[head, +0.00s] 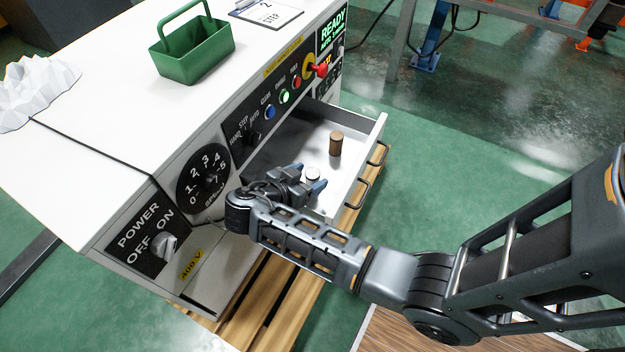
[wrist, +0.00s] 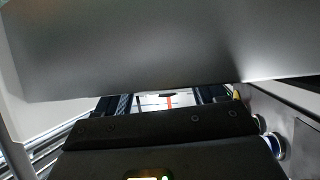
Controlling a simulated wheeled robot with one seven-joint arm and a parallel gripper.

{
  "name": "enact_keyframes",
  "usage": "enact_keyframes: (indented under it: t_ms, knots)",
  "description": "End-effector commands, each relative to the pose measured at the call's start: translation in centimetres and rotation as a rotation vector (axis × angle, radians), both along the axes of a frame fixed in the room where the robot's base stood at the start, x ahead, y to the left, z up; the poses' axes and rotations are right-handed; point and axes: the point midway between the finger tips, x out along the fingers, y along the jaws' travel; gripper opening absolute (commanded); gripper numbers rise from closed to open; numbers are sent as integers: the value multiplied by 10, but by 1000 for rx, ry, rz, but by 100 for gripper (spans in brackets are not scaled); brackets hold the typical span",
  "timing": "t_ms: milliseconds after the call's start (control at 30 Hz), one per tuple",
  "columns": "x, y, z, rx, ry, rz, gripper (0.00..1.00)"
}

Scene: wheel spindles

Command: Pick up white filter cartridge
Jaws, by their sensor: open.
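The white filter cartridge (head: 312,174) stands in the open drawer, and only its top part shows in the head view. My gripper (head: 309,182) reaches into the drawer, open, with its fingertips close around or beside the cartridge. I cannot tell whether they touch it. The lower part of the cartridge is hidden behind my gripper. In the wrist view, my gripper (wrist: 167,100) shows its two fingers apart, and I cannot make out the cartridge there.
A brown cylinder (head: 336,145) stands farther back in the drawer (head: 371,147). The control panel (head: 250,135) of the white machine rises beside my gripper. A green basket (head: 192,56) sits on top. A grey surface (wrist: 150,50) fills the upper wrist view.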

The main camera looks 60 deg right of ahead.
Motion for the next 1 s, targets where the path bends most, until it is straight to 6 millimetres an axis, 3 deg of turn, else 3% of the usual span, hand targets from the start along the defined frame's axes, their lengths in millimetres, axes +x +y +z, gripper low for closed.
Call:
enact_keyframes:
  t_ms: [200,800,1000]
  knots:
    - [0,0,0,0,0,1,69]
    - [0,0,0,0,0,1,11]
    - [0,0,0,0,0,1,9]
